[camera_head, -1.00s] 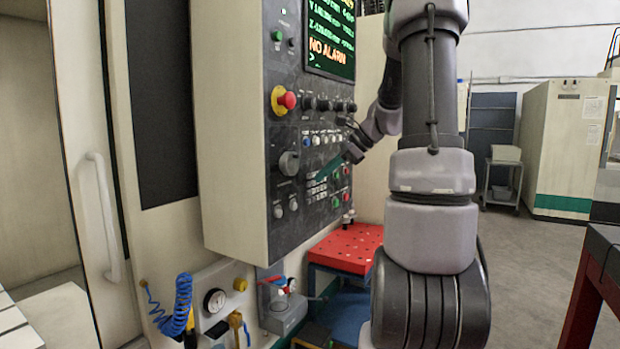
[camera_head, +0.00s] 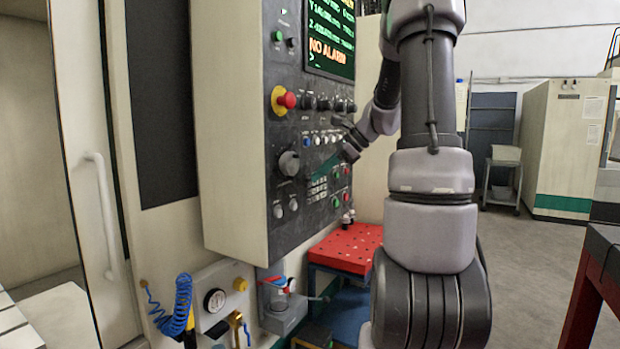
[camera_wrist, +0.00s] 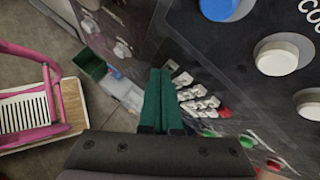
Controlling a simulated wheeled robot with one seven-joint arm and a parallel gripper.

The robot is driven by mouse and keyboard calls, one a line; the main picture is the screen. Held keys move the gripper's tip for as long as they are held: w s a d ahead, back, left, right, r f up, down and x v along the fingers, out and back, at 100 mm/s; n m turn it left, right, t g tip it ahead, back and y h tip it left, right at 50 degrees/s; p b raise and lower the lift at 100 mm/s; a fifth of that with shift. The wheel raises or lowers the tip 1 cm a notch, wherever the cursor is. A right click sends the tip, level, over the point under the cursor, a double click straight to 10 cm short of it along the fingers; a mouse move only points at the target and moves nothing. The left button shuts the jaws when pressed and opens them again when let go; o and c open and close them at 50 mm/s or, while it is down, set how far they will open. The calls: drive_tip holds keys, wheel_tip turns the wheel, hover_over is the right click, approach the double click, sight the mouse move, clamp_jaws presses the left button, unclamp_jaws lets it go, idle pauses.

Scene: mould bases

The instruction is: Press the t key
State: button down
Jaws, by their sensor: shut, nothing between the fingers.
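A small keypad (camera_head: 318,189) with rows of pale keys is on the lower right part of the dark machine control panel (camera_head: 300,228). Its letters are too small to read, so I cannot tell which key is t. My gripper (camera_head: 319,176) is shut and empty, its green fingers pointing at the upper part of the keypad. In the wrist view the two green fingers (camera_wrist: 160,72) lie together, and the pale keys (camera_wrist: 197,98) show just right of them. The fingers hide part of the keypad, and I cannot tell whether the tips touch a key.
Knobs, coloured buttons and a red emergency stop (camera_head: 287,100) stick out around the keypad. A screen (camera_head: 330,37) above reads NO ALARM. A red perforated table (camera_head: 347,248) stands below the panel. The floor (camera_head: 535,260) to the right is open.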

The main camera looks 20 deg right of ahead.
drive_tip(key=shift+w+a, duration=0.1)
drive_tip(key=shift+w, duration=0.05)
idle(0.5)
drive_tip(key=shift+s+d, duration=0.45)
drive_tip(key=shift+s, duration=0.2)
drive_tip(key=shift+d, duration=0.1)
drive_tip(key=shift+s+d, duration=0.75)
drive_tip(key=shift+s, duration=0.25)
drive_tip(key=shift+s+d, duration=0.7)
drive_tip(key=shift+s, duration=0.25)
idle(0.7)
drive_tip(key=d+f, duration=0.5)
drive_tip(key=d, duration=0.1)
drive_tip(key=shift+d, duration=0.15)
drive_tip(key=shift+w, duration=0.1)
